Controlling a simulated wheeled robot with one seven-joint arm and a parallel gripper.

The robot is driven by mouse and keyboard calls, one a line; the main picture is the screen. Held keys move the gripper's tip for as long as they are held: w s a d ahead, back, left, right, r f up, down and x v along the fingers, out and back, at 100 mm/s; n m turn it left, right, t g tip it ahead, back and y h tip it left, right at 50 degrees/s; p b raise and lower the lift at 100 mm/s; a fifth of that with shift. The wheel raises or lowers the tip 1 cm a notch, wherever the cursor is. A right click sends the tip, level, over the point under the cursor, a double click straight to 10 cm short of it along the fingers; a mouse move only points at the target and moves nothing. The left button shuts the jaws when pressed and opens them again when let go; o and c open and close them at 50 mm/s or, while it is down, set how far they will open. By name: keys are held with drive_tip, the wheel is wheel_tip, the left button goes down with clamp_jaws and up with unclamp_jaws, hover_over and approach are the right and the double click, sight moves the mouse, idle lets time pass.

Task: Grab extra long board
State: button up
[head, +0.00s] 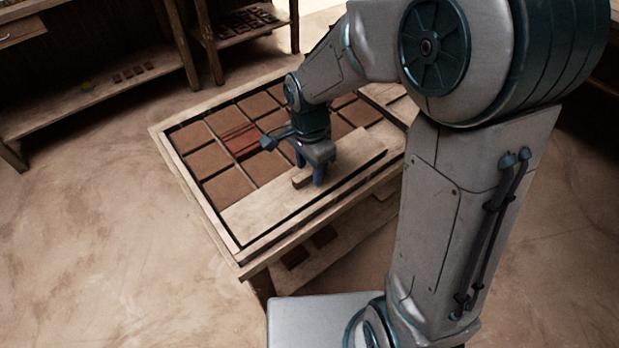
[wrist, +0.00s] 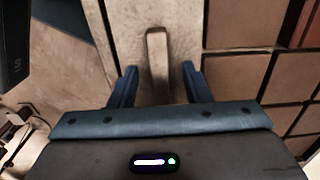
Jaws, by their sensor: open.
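The extra long board (head: 257,212) is pale wood and lies flat along the near side of the tile frame. A raised wooden grip bar (wrist: 157,48) runs along its middle. My gripper (head: 310,176) is above the board, pointing down at the bar. In the wrist view, the two blue fingers of my gripper (wrist: 159,75) are apart, one on each side of the bar, with a gap to it on both sides. How far down the fingertips reach is hard to tell.
Square brown tiles (head: 208,161) fill the wooden frame (head: 192,203) behind the board, with a few darker red ones (head: 240,139). The frame rests on a low table with a lower shelf (head: 335,240). Shelves (head: 95,98) stand at the back left. The left floor is clear.

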drive_tip(key=shift+f, duration=0.1)
clamp_jaws()
